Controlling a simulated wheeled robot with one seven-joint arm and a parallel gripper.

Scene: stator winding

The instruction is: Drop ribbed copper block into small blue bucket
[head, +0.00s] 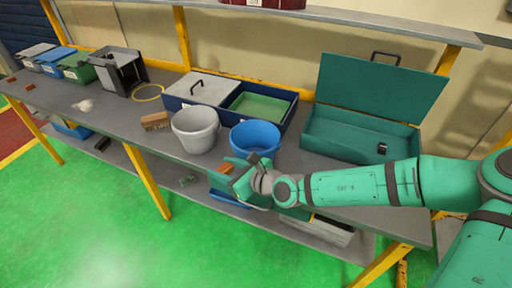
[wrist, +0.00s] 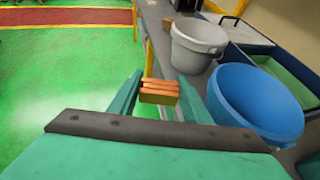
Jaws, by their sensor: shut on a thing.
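My gripper (wrist: 157,97) is shut on the ribbed copper block (wrist: 158,91), a small orange-brown piece with grooves, seen between the two green fingers in the wrist view. In the head view the block (head: 226,168) shows at the tip of my gripper (head: 230,171), in front of the bench edge. The small blue bucket (head: 256,136) stands upright on the bench, just behind my gripper. In the wrist view the blue bucket (wrist: 258,100) is to the right of the block, apart from it. The part of its inside that shows looks empty.
A grey bucket (head: 196,130) stands left of the blue one, with a brown block (head: 155,121) beside it. Behind are a blue divided box (head: 178,103) with a green tray (head: 262,107). An open teal toolbox (head: 372,110) stands at the right. Small bins line the far left.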

